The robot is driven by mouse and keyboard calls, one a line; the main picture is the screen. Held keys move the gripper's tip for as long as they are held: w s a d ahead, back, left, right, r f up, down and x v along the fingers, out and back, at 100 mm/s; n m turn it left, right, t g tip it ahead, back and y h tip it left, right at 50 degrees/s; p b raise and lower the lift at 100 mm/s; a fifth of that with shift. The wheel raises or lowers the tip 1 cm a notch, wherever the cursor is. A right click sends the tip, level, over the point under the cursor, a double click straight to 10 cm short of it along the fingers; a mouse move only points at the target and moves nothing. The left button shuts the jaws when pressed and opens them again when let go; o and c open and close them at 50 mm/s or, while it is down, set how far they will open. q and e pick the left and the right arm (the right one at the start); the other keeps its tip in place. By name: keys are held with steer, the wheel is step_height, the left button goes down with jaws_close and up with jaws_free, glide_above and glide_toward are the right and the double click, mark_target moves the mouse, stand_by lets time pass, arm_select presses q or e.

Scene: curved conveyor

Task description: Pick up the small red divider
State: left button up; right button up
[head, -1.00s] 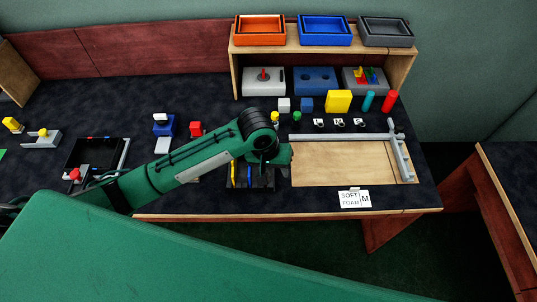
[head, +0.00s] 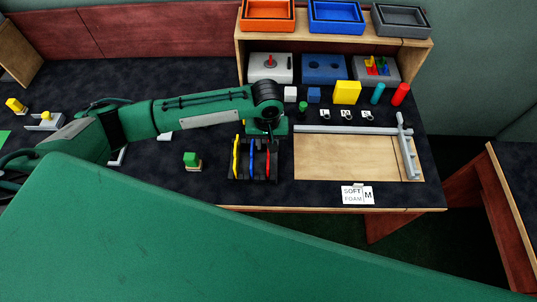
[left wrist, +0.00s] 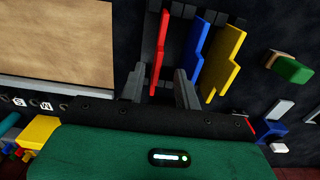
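The small red divider (head: 267,162) stands upright in a dark slotted rack (head: 257,179), to the right of a blue divider (head: 252,158) and a yellow divider (head: 236,155). My left gripper (head: 268,133) is over the far end of the rack, by the red divider. In the left wrist view the gripper (left wrist: 160,88) is open; the red divider (left wrist: 159,52) lies ahead, in line with the gap between its fingers. The blue (left wrist: 197,50) and yellow (left wrist: 225,62) dividers are beside it, to the right. My right gripper is not in view.
A wooden board (head: 345,158) with a grey rail (head: 350,130) lies right of the rack. A green block (head: 191,159) stands to its left. Small blocks, cylinders and a shelf (head: 240,62) with trays are behind. My arm covers part of the left table.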

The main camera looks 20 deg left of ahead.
arm_select(q)
steer(key=shift+d+f+p, duration=0.15)
steer(key=shift+f+p, duration=0.5)
steer(key=shift+f, duration=2.25)
jaws_close()
